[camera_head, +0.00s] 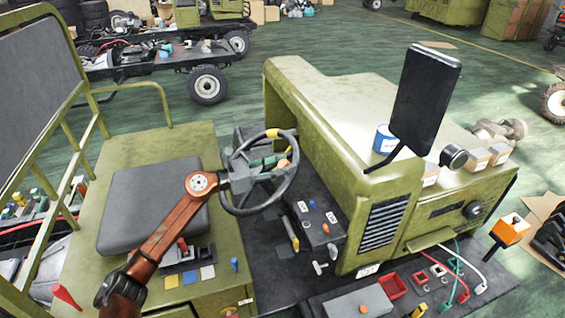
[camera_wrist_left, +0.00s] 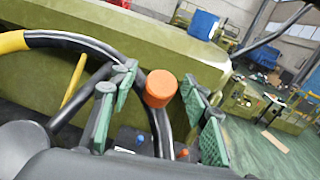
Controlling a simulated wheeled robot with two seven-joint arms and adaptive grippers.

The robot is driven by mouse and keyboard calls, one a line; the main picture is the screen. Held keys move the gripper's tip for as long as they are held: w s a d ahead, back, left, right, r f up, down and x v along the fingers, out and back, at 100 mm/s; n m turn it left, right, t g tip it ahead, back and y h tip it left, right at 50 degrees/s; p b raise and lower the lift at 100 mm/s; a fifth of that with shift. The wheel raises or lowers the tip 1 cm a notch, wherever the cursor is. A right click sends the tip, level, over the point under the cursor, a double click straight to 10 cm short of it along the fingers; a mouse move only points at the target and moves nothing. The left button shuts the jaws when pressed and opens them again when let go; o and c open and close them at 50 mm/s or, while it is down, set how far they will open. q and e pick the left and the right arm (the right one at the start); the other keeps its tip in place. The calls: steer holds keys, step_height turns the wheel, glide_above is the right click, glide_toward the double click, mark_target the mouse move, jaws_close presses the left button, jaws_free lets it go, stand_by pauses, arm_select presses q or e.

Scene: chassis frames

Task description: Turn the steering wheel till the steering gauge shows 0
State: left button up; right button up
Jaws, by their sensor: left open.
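The black steering wheel (camera_head: 243,211) stands in front of the grey seat. Its rim has a yellow band (camera_head: 272,133) at the far side and an orange knob (camera_head: 283,163). My left gripper (camera_head: 268,164) reaches over the wheel from the left. In the left wrist view its green-padded fingers (camera_wrist_left: 158,88) are open, one on each side of the orange knob (camera_wrist_left: 161,91), with visible gaps. The black rim (camera_wrist_left: 90,43) runs below the knob, and the yellow band (camera_wrist_left: 12,41) is at upper left. I can make out no gauge reading. My right gripper is not in view.
A green hood (camera_head: 320,110) stands beyond the wheel, with a tall black panel (camera_head: 425,98) on a stalk. The grey seat (camera_head: 152,205) is under my left arm. Pedals and levers (camera_head: 320,267) are on the floor below the wheel. Small parts lie around the chassis.

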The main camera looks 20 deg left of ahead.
arm_select(q)
steer(key=shift+s+r, duration=0.15)
steer(key=shift+s, duration=0.35)
steer(key=shift+w, duration=0.4)
steer(key=shift+c, duration=1.2)
steer(key=shift+s, duration=0.2)
steer(key=c, duration=0.5)
jaws_close()
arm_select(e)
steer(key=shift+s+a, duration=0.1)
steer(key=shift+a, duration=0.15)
